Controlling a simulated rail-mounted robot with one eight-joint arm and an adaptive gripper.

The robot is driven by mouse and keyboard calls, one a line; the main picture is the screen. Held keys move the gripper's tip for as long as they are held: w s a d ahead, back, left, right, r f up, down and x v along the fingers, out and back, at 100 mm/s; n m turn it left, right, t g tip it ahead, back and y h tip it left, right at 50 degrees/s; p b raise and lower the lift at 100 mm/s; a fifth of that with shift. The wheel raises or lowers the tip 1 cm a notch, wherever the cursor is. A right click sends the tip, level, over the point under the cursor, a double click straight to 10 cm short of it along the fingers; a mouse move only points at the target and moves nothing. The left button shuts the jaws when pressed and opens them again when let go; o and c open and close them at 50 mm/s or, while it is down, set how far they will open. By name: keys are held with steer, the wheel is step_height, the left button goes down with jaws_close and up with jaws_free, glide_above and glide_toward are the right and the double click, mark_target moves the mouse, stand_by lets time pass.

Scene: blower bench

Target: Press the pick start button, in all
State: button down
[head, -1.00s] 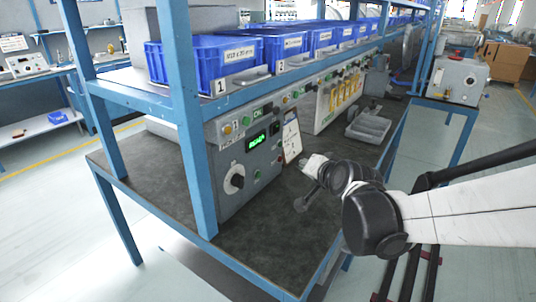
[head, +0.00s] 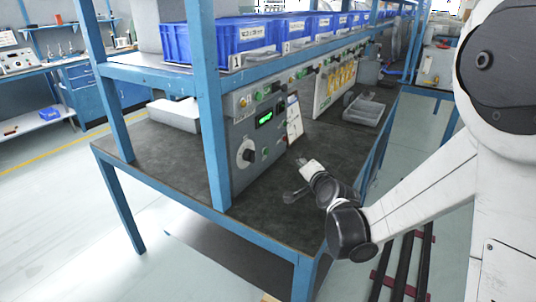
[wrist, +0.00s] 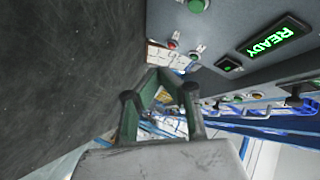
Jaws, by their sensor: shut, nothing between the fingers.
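The grey control panel (head: 247,140) stands on the bench, with a lit green display (head: 264,119) that reads READY in the wrist view (wrist: 272,41). A green button (wrist: 197,5) and a red button (wrist: 172,43) show on its face. Their labels are too small to read, so I cannot tell which is the pick start button. My gripper (head: 303,162) is in front of the panel's right part, above the bench top. In the wrist view its fingers (wrist: 167,75) come together with nothing held. They look apart from the panel's buttons.
A blue shelf post (head: 214,115) stands at the panel's left edge. The shelf above holds blue bins (head: 215,42). A white card (head: 294,120) leans at the panel's right side, and a grey tray (head: 362,111) lies farther back. The dark bench top (head: 262,205) in front is clear.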

mark_target(266, 151)
steer(key=shift+a, duration=0.1)
steer(key=shift+w+a, duration=0.65)
steer(key=shift+a, duration=0.65)
steer(key=shift+w+a, duration=0.65)
steer(key=shift+a, duration=0.6)
steer(key=shift+w+a, duration=0.65)
steer(key=shift+a, duration=0.65)
steer(key=shift+a, duration=0.1)
steer(key=shift+w+a, duration=0.15)
steer(key=shift+a, duration=0.15)
steer(key=shift+w+a, duration=0.2)
steer(key=shift+a, duration=0.1)
steer(key=shift+d, duration=0.1)
steer(key=shift+s+d, duration=0.4)
steer(key=shift+d, duration=0.2)
